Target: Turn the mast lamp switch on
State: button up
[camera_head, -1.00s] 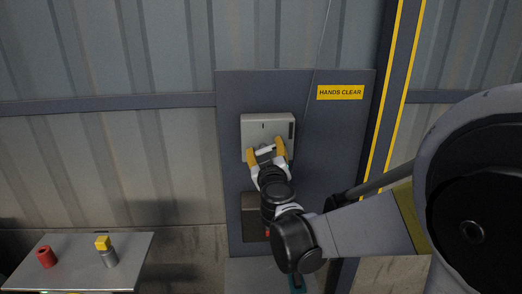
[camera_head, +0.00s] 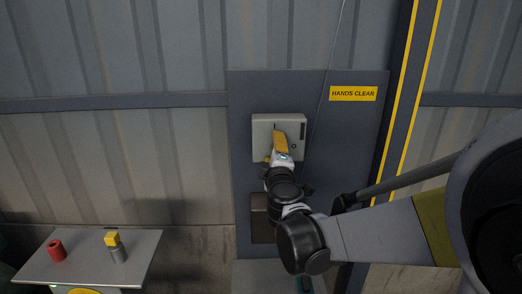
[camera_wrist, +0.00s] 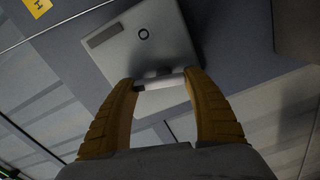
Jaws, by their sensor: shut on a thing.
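The switch box (camera_head: 264,127) is a light grey box on the dark panel. In the wrist view the box (camera_wrist: 168,30) shows a dark slot and a small dark ring on its face. My gripper (camera_head: 276,140) is at the lower middle of the box, its yellow fingers seen nearly edge-on. In the wrist view my gripper (camera_wrist: 160,80) is shut on a pale bar-shaped handle (camera_wrist: 162,82), with a fingertip at each end. The handle is hidden by the fingers in the head view. No lamp shows.
A dark panel (camera_head: 345,130) carries the box and a yellow HANDS CLEAR sign (camera_head: 353,93). A brown box (camera_head: 260,218) sits below, partly behind my arm. At lower left a table (camera_head: 80,270) holds a red cylinder (camera_head: 57,250) and a yellow-topped grey piece (camera_head: 115,248).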

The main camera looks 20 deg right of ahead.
jog(key=shift+f+n, duration=0.1)
jog(key=shift+n, duration=1.2)
jog(key=o, duration=1.2)
jog(key=shift+a, duration=0.1)
jog(key=v, duration=1.2)
